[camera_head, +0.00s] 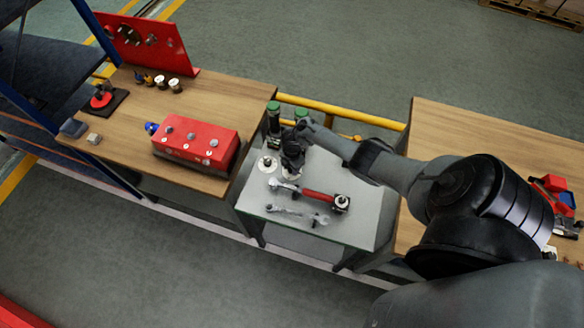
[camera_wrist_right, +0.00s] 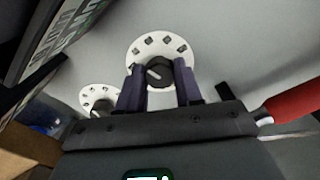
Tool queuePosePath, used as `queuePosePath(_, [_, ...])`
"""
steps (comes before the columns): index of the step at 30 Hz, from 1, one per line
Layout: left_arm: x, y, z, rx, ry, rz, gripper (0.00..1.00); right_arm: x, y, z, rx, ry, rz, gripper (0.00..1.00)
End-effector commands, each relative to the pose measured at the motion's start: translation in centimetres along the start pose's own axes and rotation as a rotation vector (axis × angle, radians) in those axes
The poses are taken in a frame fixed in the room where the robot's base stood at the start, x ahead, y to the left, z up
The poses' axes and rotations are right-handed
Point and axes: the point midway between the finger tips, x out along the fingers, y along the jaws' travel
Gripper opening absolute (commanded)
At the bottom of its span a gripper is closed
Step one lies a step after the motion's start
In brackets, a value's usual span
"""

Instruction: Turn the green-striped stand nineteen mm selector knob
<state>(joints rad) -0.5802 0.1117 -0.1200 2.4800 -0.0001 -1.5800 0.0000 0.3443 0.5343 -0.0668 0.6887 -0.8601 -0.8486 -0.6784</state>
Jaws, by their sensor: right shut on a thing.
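A black selector knob (camera_wrist_right: 158,77) sits in the middle of a white round dial (camera_wrist_right: 148,45) with dark square marks. My right gripper (camera_wrist_right: 159,72) is shut on this knob, one finger on each side, in the right wrist view. In the head view my right gripper (camera_head: 291,165) points down at the grey table and hides most of the held knob. A second white dial (camera_head: 267,166) lies to its left, and also shows in the right wrist view (camera_wrist_right: 97,98). I cannot make out green stripes on either dial. My left gripper is not in view.
Two green-topped dark cylinders (camera_head: 273,118) stand at the grey table's (camera_head: 355,218) back. A red-handled tool (camera_head: 318,196) and several metal wrenches lie in front of the gripper. A red box (camera_head: 195,143) sits on the left wooden bench (camera_head: 225,95).

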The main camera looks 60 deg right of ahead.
Motion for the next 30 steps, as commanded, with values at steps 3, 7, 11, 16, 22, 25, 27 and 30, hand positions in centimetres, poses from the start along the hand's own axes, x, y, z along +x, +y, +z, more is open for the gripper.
queuePosePath(3, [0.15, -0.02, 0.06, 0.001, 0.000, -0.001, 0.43, 0.06, 0.01, 0.00, -0.030, 0.000, 0.000, 0.04])
queuePosePath(7, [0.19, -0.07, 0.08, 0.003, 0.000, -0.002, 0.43, 0.04, -0.01, -0.04, -0.048, 0.000, 0.000, 0.04])
queuePosePath(11, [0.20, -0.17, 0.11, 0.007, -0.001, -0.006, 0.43, 0.03, -0.02, -0.05, -0.053, 0.001, 0.000, 0.04])
queuePosePath(16, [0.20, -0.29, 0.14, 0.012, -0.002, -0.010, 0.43, 0.02, -0.01, -0.06, -0.053, 0.001, 0.000, 0.04])
queuePosePath(22, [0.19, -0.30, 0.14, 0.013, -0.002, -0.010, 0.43, 0.01, -0.01, -0.06, -0.052, 0.000, 0.000, 0.49])
queuePosePath(25, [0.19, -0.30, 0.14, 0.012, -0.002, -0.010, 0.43, 0.01, 0.00, -0.05, -0.052, 0.000, 0.000, 0.60])
queuePosePath(27, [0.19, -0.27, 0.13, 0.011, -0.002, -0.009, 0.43, 0.00, 0.00, -0.05, -0.052, 0.000, 0.000, 0.60])
queuePosePath(30, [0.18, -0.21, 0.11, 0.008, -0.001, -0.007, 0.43, 0.00, 0.01, -0.04, -0.051, 0.000, 0.000, 0.60])
